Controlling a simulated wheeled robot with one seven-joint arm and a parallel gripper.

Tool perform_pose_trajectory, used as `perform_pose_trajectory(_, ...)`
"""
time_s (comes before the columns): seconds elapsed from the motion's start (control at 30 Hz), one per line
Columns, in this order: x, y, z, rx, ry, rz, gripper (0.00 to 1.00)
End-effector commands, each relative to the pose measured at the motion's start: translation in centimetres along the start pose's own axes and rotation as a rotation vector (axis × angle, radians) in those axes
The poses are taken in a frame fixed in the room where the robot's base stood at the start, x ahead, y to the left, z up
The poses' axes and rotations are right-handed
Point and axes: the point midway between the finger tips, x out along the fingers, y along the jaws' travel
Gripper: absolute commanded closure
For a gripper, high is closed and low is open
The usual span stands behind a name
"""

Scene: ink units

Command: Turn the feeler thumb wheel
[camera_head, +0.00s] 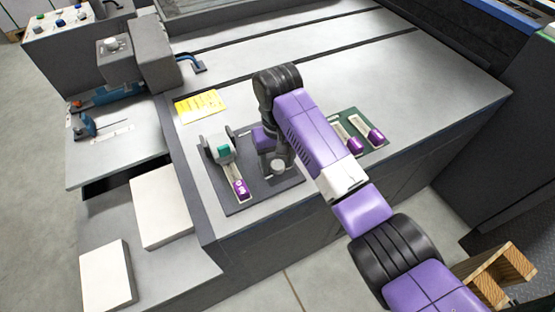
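The feeler thumb wheel cannot be picked out with certainty. A grey ink unit (217,150) with a teal block and a purple end piece (241,189) sits on a dark mat (232,207) on the press table. My purple arm reaches in from the lower right, and my gripper (273,168) points down over the right part of that mat, just right of the grey unit. A small pale round part (278,167) shows at my gripper's lower end; whether it touches the fingers is unclear. The fingers are too small and dark to read, and my arm hides what lies behind it.
Two pale strips with purple ends (354,146) lie on a green mat (381,149) right of my arm. A yellow sheet (200,106) lies behind the grey unit. White blocks (160,207) stand on a lower shelf at left. The table's back is clear.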

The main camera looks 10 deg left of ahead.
Motion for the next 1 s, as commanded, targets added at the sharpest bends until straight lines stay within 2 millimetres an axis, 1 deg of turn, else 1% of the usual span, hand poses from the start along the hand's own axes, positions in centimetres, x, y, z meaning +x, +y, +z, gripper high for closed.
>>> perform_pose_trajectory(0.13, -0.2, 0.0, 0.0, 0.000, 0.000, 0.000, 0.43)
perform_pose_trajectory(0.23, -1.0, 0.0, 0.0, -0.001, 0.000, 0.000, 0.43)
perform_pose_trajectory(0.5, -5.3, -0.1, -0.1, -0.002, 0.002, 0.000, 0.43)
perform_pose_trajectory(0.63, -7.0, 0.0, -0.1, -0.001, 0.001, 0.000, 0.43)
perform_pose_trajectory(0.8, -7.8, 0.0, 0.0, 0.000, 0.000, 0.000, 0.43)
perform_pose_trajectory(1.0, -7.8, 0.0, 0.0, 0.000, 0.000, 0.000, 0.43)
